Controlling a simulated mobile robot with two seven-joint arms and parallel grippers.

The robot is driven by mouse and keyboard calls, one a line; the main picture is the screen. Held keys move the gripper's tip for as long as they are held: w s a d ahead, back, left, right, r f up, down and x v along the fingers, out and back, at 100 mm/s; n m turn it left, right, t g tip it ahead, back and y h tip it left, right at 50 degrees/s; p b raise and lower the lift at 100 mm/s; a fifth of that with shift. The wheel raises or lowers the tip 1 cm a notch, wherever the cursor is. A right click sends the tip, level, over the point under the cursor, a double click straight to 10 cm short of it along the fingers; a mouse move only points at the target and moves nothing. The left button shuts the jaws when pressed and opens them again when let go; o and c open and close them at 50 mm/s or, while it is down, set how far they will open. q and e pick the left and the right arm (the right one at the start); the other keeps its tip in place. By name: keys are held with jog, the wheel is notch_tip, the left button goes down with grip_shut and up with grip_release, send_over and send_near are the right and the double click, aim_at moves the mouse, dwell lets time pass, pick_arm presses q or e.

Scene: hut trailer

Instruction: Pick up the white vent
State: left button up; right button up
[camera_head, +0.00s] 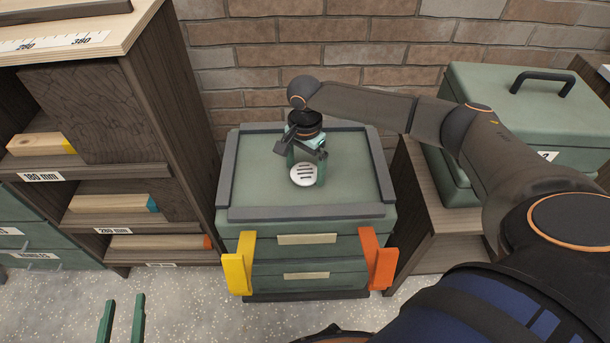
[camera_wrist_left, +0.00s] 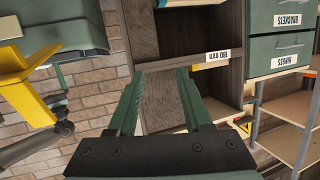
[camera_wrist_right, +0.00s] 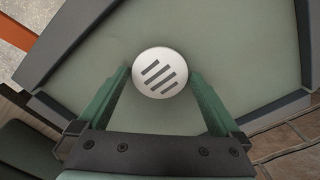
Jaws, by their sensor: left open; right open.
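The white vent (camera_head: 304,174) is a small round disc with dark slots. It lies on the green top of the toolbox (camera_head: 255,180) in the head view. My right gripper (camera_head: 306,176) is over the toolbox top, open, with its fingers pointing down around the vent. In the right wrist view the vent (camera_wrist_right: 160,73) sits between and slightly beyond the tips of the open fingers (camera_wrist_right: 162,80). I cannot tell whether the fingers touch it. My left gripper (camera_head: 122,312) is open and empty at the lower left, above the floor, and its open fingers (camera_wrist_left: 160,80) also show in the left wrist view.
The toolbox top has a raised dark rim (camera_head: 305,213). Yellow (camera_head: 238,265) and orange (camera_head: 378,262) latches stand on its front. A wooden shelf (camera_head: 150,110) with wood pieces is at left. A green case (camera_head: 540,110) with a black handle is at right. A brick wall is behind.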

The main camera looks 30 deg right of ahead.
jog(key=shift+f, duration=0.35)
jog(key=shift+c, duration=0.2)
jog(key=c, duration=1.1)
